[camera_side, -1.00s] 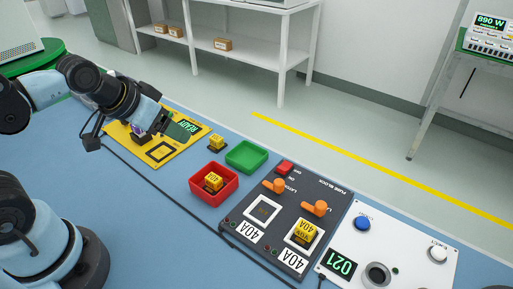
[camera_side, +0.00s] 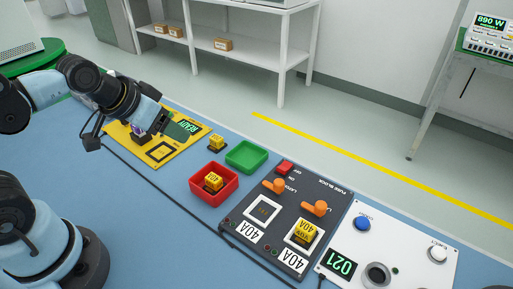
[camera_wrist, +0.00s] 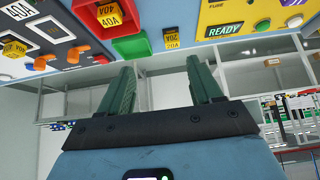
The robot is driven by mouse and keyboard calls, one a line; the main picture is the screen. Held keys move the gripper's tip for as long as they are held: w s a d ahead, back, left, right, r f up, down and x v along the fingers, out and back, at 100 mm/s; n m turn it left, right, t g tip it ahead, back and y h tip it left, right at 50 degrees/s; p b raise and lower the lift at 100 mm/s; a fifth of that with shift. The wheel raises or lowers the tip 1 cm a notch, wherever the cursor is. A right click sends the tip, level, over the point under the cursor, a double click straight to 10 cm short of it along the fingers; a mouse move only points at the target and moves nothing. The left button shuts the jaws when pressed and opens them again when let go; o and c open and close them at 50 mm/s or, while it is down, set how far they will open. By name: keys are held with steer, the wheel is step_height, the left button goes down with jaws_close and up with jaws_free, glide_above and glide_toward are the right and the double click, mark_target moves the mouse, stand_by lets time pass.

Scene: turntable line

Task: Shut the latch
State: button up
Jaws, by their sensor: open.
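Two orange latch levers stand on the dark fuse block (camera_side: 255,248). The left latch (camera_side: 274,186) sits above an empty-looking socket (camera_side: 263,211) marked 40A. The right latch (camera_side: 316,208) sits above a socket holding a yellow 40A fuse (camera_side: 306,233). Both latches also show in the wrist view, one (camera_wrist: 76,53) and the other (camera_wrist: 42,62). My gripper (camera_side: 182,131) is over the yellow tester panel (camera_side: 142,150), left of and away from the fuse block. In the wrist view my gripper (camera_wrist: 163,75) has its green fingers spread with nothing between them.
A red bin (camera_side: 231,190) holds a yellow 40A fuse (camera_side: 213,181). A green bin (camera_side: 246,156) looks empty, and a small yellow fuse (camera_side: 217,143) stands beside it. A white panel (camera_side: 434,273) with buttons lies at right. The front of the blue table (camera_side: 150,235) is clear.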

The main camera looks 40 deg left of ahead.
steer(key=shift+w+d+r, duration=0.1)
steer(key=shift+d+r, duration=0.05)
steer(key=shift+c, duration=0.9)
steer(key=w+d+r+m+g+h, duration=0.1)
steer(key=w+d+r+m+g, duration=0.1)
steer(key=w+d+r+m, duration=0.3)
steer(key=m+g+y, duration=0.1)
steer(key=m+g, duration=0.4)
steer(key=m, duration=1.3)
glide_above(322, 204)
step_height(322, 204, down, 4)
step_height(322, 204, down, 12)
steer(key=shift+r, duration=0.15)
jaws_close()
